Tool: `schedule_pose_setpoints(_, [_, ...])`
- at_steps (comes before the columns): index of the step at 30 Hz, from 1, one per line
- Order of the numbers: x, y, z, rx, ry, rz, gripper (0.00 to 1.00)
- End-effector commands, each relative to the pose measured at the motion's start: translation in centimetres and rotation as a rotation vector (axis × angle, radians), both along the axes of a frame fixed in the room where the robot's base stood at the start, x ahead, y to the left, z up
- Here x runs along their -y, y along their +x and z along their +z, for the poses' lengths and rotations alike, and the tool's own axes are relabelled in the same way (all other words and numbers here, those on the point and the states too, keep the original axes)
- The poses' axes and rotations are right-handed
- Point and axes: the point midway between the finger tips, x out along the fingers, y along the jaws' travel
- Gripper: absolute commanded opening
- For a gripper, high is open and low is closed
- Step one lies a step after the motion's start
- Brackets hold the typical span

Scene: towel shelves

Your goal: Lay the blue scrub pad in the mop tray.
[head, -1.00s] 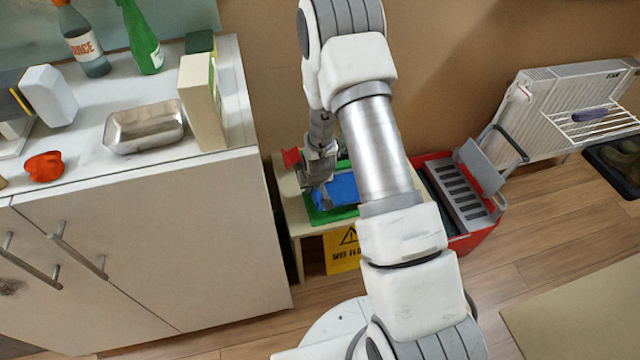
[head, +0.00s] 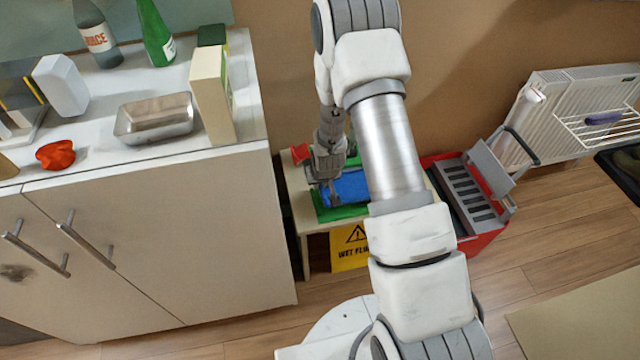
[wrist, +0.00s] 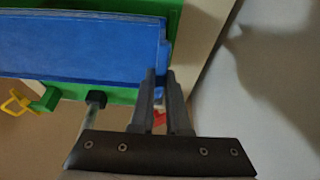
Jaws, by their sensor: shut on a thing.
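The blue scrub pad (head: 351,187) lies flat over a green piece (head: 342,213) on the small table. In the wrist view the pad (wrist: 80,45) is a wide blue slab with the green (wrist: 122,96) showing along its edges. My gripper (head: 328,187) is at the pad's left end in the head view. In the wrist view its fingers (wrist: 160,78) are shut on the pad's right end. My arm hides part of the pad and table. I cannot tell for sure which thing is the mop tray; the green piece under the pad may be it.
A cabinet (head: 150,240) stands close at the left, with a metal pan (head: 155,120), a carton (head: 212,95) and bottles on top. A red bucket (head: 482,240) with a grey slatted insert (head: 468,192) is right of the table. A yellow wet-floor sign (head: 350,250) is below the tabletop.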

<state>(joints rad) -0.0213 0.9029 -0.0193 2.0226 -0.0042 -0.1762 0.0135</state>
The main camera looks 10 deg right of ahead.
Motion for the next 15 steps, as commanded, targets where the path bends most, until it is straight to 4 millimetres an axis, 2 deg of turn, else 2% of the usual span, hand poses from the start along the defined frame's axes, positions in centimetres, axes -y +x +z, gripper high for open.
schedule_pose_setpoints(15, [-0.02, 0.00, -0.37, 0.000, 0.000, 0.000, 0.00])
